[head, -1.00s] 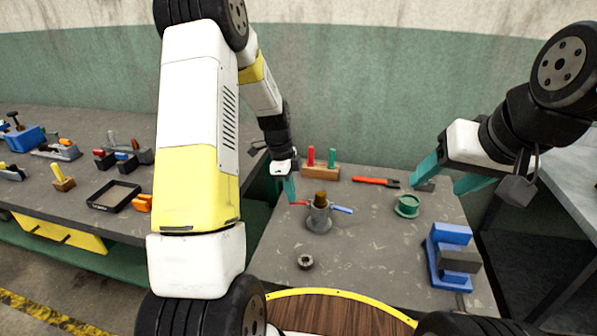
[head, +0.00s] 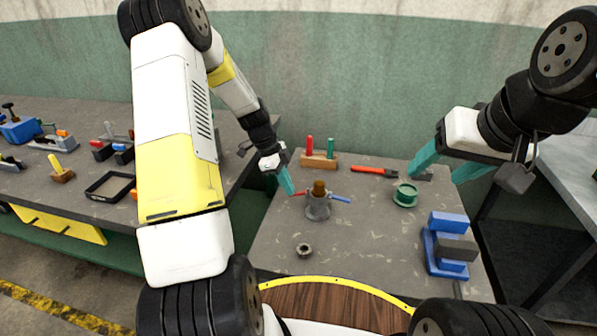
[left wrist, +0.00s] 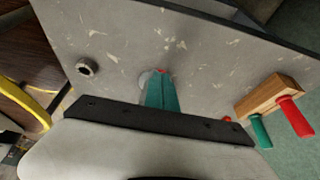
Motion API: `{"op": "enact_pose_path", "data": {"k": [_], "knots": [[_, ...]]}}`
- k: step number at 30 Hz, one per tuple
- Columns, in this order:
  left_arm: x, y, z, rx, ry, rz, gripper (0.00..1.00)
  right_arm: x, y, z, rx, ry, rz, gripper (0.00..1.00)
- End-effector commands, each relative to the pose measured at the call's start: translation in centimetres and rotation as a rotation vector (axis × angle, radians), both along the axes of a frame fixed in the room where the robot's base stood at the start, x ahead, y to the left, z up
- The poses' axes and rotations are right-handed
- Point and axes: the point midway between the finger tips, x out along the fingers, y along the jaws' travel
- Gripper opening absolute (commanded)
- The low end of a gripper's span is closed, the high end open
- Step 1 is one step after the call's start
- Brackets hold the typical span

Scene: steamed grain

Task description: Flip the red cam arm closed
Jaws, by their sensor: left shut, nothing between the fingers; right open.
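A grey coupling (head: 317,208) stands upright on the table with a brown plug (head: 319,188) in its top. Its red cam arm (head: 298,194) sticks out to the left, and a blue cam arm (head: 340,199) sticks out to the right. My left gripper (head: 290,190) is shut and empty, its teal tips right by the outer end of the red arm; I cannot tell whether they touch. In the left wrist view its fingers (left wrist: 162,92) hide most of the coupling, with a bit of red showing past the tips. My right gripper (head: 440,168) is open and empty, above the table's back right.
A wooden block with red and green pegs (head: 319,162) stands behind the coupling. A red-handled tool (head: 374,172), a green spool (head: 405,195) and a blue clamp-like block (head: 447,245) lie to the right. A small dark ring (head: 304,251) lies in front. The table between is clear.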

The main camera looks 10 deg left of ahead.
Motion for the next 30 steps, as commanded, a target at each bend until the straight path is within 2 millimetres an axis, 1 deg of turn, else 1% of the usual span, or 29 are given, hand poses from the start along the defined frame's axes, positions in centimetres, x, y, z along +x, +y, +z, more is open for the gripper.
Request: {"op": "enact_pose_path", "data": {"k": [1, 10, 24, 28, 30], "knots": [[0.0, 0.4, -0.4, -0.042, 0.004, 0.01, 0.0, 0.0, 0.0, 0.0, 0.0, 0.0, 0.0, 0.61], [0.0, 0.4, -2.2, -0.324, 0.012, 0.009, 0.0, 0.0, 0.0, 0.0, 0.0, 0.0, 0.0, 0.61], [0.0, -0.6, -4.7, -0.765, 0.026, 0.006, 0.0, 0.0, 0.0, 0.0, 0.0, 0.0, 0.0, 0.61], [0.0, -0.9, -5.2, -0.861, 0.028, 0.003, 0.0, 0.0, 0.0, 0.0, 0.0, 0.0, 0.0, 0.61], [0.0, -1.1, -5.3, -0.849, 0.027, -0.001, 0.0, 0.0, 0.0, 0.0, 0.0, 0.0, 0.0, 0.61]]}}
